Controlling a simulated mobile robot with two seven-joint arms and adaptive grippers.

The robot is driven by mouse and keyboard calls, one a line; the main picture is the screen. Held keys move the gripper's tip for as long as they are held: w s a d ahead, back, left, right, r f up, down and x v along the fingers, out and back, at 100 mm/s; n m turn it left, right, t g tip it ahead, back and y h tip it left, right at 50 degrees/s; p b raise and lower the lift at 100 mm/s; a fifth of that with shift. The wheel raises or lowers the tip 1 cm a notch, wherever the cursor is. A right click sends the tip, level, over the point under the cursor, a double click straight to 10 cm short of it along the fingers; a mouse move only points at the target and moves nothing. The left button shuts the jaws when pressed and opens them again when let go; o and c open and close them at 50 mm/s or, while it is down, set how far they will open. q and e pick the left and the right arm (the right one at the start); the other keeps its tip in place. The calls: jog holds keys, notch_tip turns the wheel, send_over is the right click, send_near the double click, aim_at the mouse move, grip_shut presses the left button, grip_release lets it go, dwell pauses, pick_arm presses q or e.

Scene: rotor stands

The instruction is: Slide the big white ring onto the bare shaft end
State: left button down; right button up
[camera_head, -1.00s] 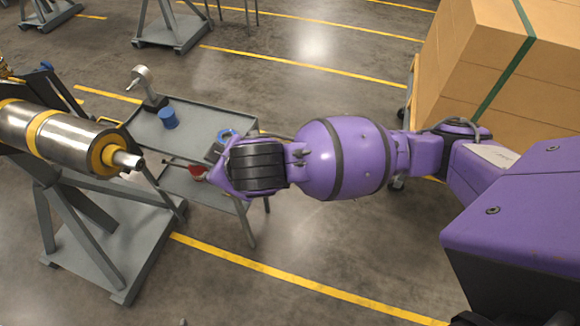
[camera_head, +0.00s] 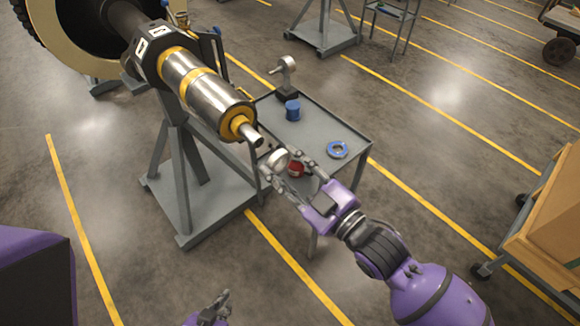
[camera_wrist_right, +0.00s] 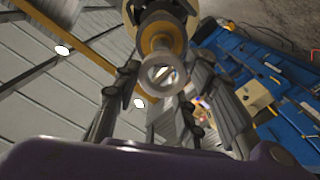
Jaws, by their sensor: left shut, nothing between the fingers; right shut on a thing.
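The big white ring (camera_head: 279,159) is between the fingertips of my right gripper (camera_head: 283,162), which is shut on it. In the head view it sits just off the tip of the bare shaft end (camera_head: 252,136), below and right of it. In the right wrist view the ring (camera_wrist_right: 179,80) is between the two fingers, with its hole in front of the shaft and the yellow collar (camera_wrist_right: 163,36) behind. The exact gap and alignment are hard to tell. My left gripper (camera_head: 220,300) is shut and empty at the bottom edge of the head view.
A grey stand (camera_head: 184,185) carries the shaft. Behind my right gripper is a grey cart (camera_head: 320,128) with a blue cylinder (camera_head: 292,110), a blue ring (camera_head: 338,149) and a gauge-like device (camera_head: 288,75). A box on a wooden trolley (camera_head: 535,220) stands at right.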

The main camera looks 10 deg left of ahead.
aim_at(260, 141)
jog(key=shift+x, duration=1)
jog(key=shift+b+x, duration=0.45)
jog(key=shift+x, duration=0.7)
pick_arm(q)
jog(key=shift+w+a+f, duration=0.15)
jog(key=shift+w+a, duration=0.05)
jog(key=shift+w, duration=0.2)
pick_arm(e)
jog(key=shift+w, duration=0.1)
pick_arm(q)
jog(key=shift+r, duration=0.2)
pick_arm(e)
jog(key=shift+r, duration=0.15)
pick_arm(q)
jog(key=shift+d, duration=0.1)
jog(key=shift+w+r+p, duration=0.2)
jog(key=shift+r+p, duration=0.05)
jog(key=shift+p, duration=0.15)
jog(key=shift+r, duration=0.1)
pick_arm(e)
jog(key=shift+w+a, duration=0.15)
jog(key=shift+a, duration=0.1)
pick_arm(q)
jog(key=shift+w, duration=0.1)
pick_arm(e)
jog(key=shift+w+a, duration=0.1)
jog(key=shift+a, duration=0.1)
